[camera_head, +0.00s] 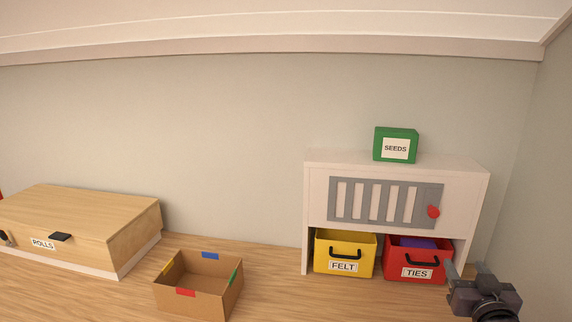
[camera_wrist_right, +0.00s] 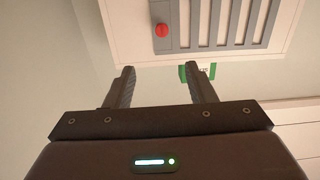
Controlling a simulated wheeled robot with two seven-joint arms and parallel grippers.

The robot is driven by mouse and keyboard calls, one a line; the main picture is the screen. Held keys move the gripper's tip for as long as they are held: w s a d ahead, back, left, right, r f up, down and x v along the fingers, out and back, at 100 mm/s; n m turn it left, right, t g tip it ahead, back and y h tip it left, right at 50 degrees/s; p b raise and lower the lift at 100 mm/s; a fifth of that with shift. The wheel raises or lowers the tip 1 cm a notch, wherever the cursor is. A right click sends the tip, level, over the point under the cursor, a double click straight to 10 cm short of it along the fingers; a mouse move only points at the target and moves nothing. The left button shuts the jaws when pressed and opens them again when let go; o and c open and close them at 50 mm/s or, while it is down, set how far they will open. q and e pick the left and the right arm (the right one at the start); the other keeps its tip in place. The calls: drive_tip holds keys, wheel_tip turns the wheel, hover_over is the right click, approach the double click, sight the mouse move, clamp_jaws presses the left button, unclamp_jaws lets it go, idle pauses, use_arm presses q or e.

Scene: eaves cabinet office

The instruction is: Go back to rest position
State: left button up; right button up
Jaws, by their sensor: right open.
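My right gripper (camera_head: 465,270) is at the lower right, in front of the right end of the white cabinet (camera_head: 320,166). Its jaws are apart with nothing between them, as the right wrist view (camera_wrist_right: 161,72) also shows. In that wrist view the cabinet's red knob (camera_wrist_right: 162,30) and grey slatted panel (camera_wrist_right: 217,43) appear beyond the fingers. The gripper looks close to the red TIES bin (camera_head: 417,273), but I cannot tell the exact gap.
A yellow FELT bin (camera_head: 343,266) stands beside the red bin under the cabinet; something purple lies in the red bin. A green SEEDS box (camera_head: 396,145) sits on top. An open cardboard box (camera_head: 197,292) and wooden ROLLS box (camera_head: 80,215) stand left. A wall closes the right.

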drive_tip(key=s+a+f+n+g+y, duration=0.2)
drive_tip(key=s+a+f+g, duration=0.4)
drive_tip(key=f, duration=0.3)
drive_tip(key=s+a+f+n+g+y, duration=0.1)
drive_tip(key=s+a+f+g+y, duration=0.15)
drive_tip(key=s+a+f, duration=0.45)
drive_tip(key=s+a+f+n+g, duration=0.1)
drive_tip(key=s+a+f+g, duration=0.35)
drive_tip(key=s+a, duration=0.35)
wheel_tip(320, 180, down, 31)
drive_tip(key=s+d+g+b, duration=0.1)
drive_tip(key=s+g+b, duration=0.1)
drive_tip(key=s, duration=0.1)
use_arm(q)
wheel_tip(320, 180, down, 5)
drive_tip(key=shift+d+r+b, duration=0.1)
drive_tip(key=shift+r+b, duration=0.1)
drive_tip(key=shift+b, duration=1.05)
use_arm(e)
drive_tip(key=s+d+f, duration=0.2)
drive_tip(key=s+f, duration=0.8)
drive_tip(key=f, duration=0.1)
drive_tip(key=s+d+f+n+g, duration=0.1)
drive_tip(key=s+f, duration=0.9)
drive_tip(key=f, duration=0.1)
drive_tip(key=shift+d, duration=0.35)
use_arm(q)
drive_tip(key=shift+s, duration=0.1)
